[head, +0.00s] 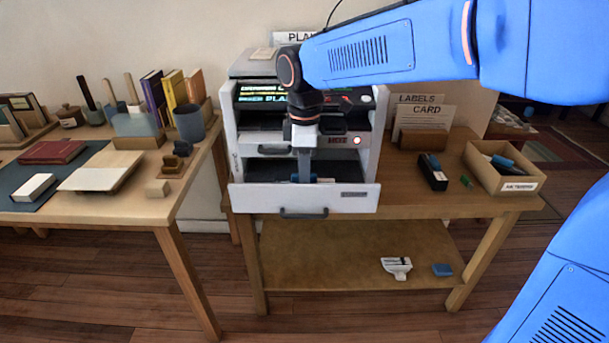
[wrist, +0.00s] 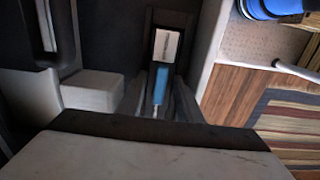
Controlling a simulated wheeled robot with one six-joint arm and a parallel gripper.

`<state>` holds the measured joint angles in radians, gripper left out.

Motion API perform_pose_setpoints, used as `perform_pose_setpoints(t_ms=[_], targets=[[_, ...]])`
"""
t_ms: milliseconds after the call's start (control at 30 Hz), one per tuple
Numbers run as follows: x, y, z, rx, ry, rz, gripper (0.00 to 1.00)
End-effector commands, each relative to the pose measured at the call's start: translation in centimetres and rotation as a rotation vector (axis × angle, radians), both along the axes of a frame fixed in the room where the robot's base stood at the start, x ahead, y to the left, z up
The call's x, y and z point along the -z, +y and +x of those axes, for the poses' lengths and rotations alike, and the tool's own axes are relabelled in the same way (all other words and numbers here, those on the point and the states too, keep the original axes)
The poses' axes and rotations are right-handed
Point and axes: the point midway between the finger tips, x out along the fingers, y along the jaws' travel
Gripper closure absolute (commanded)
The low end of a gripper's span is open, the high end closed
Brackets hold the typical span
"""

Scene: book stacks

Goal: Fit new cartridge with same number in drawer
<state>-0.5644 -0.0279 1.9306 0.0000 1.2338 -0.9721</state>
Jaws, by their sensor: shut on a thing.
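The grey-white printer (head: 374,110) stands on the wooden table with its lower front drawer (head: 256,198) pulled open. My gripper (head: 304,178) points straight down into the open drawer. In the wrist view its two fingers (wrist: 160,100) are shut on a dark cartridge with a pale label (wrist: 165,46) and a blue part (wrist: 160,86). The cartridge is at the drawer; whether it is fully seated is hidden. Its number is too small to read. Another black cartridge-like block (head: 433,175) lies on the table right of the printer.
An open wooden box (head: 500,179) with blue items stands at the table's right end. Label cards (head: 420,118) stand behind. A white piece (head: 396,267) and a blue block (head: 442,270) lie on the lower shelf. A desk with books (head: 165,88) is at left.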

Motion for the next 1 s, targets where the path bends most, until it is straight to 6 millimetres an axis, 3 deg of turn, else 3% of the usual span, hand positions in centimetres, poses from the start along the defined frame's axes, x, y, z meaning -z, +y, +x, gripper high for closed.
perform_pose_setpoints(t_ms=[333,367,400,767,1000], targets=[[1.5,0.0,-0.1,0.0,0.012,-0.007,0.99],[1.5,0.0,-0.1,0.0,0.013,-0.008,0.65],[1.6,0.0,-0.1,0.0,0.013,-0.008,0.6],[1.1,0.0,-0.1,0.0,0.012,-0.007,0.6],[-2.8,0.1,0.0,0.0,0.007,-0.004,0.6]])
